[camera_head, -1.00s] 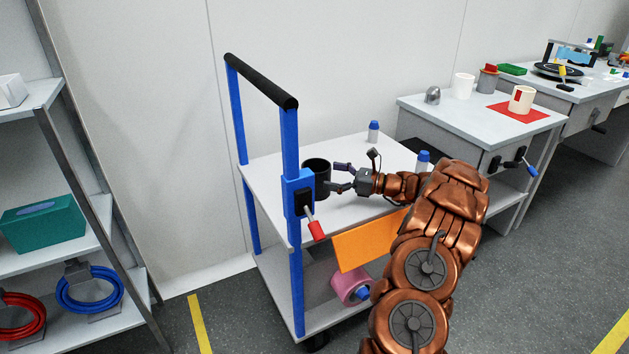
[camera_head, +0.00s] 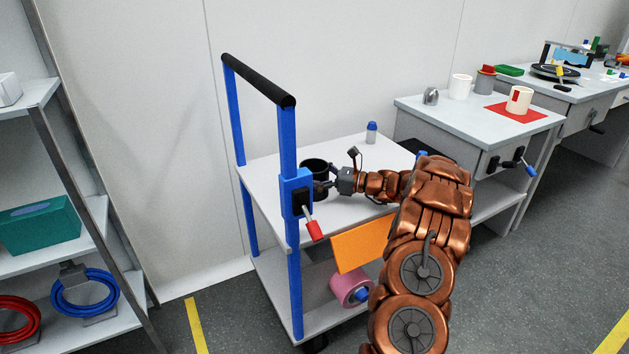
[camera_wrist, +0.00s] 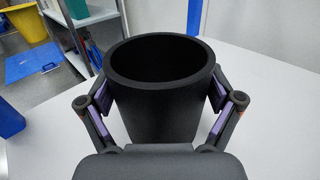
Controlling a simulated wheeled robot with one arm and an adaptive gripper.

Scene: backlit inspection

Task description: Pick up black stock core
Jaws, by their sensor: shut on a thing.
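The black stock core (camera_head: 314,178) is a hollow black cylinder, open at the top. It stands upright on the cart's white top, just behind the blue upright post, which hides part of it. In the wrist view the core (camera_wrist: 160,95) fills the middle, with its dark opening facing up. My gripper (camera_head: 328,186) reaches in from the right and is shut on the core. In the wrist view its two purple-padded fingers (camera_wrist: 162,120) press against the core's left and right sides. The core's base is hidden behind my gripper in the wrist view.
The cart's blue frame with a black handle (camera_head: 257,80) rises close to the core. A blue-capped bottle (camera_head: 371,132) stands at the cart's back. An orange panel (camera_head: 361,242) hangs at its front, above a pink roll (camera_head: 349,288). Bare white top (camera_head: 262,172) lies left of the core.

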